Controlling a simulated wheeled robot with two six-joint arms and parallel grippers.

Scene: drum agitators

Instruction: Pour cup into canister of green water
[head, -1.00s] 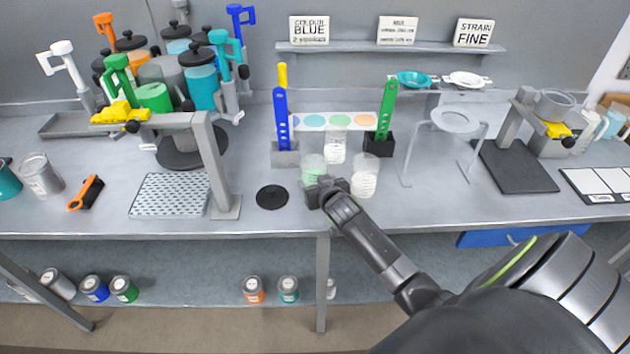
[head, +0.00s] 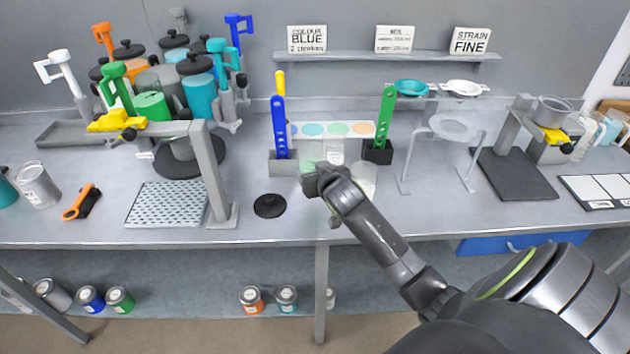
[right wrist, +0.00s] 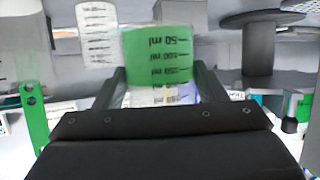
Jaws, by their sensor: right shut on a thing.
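My right gripper (head: 318,176) is shut on a clear graduated cup with green liquid, the green cup (right wrist: 160,55) seen large between the fingers in the right wrist view. In the head view the green cup (head: 308,168) is mostly hidden behind the gripper. The canister of green water (head: 152,106) stands at the front of the carousel at the left, with a green handled holder (head: 115,82) beside it. Its top shows green, with no lid visible on it. My left gripper is not in view.
Two other clear cups, one at the back (head: 333,152) and one at the right (head: 364,178), stand near the gripper. A black lid (head: 270,206) lies on the bench. A grey post (head: 208,170) with a yellow clamp (head: 117,121) stands in front of the carousel.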

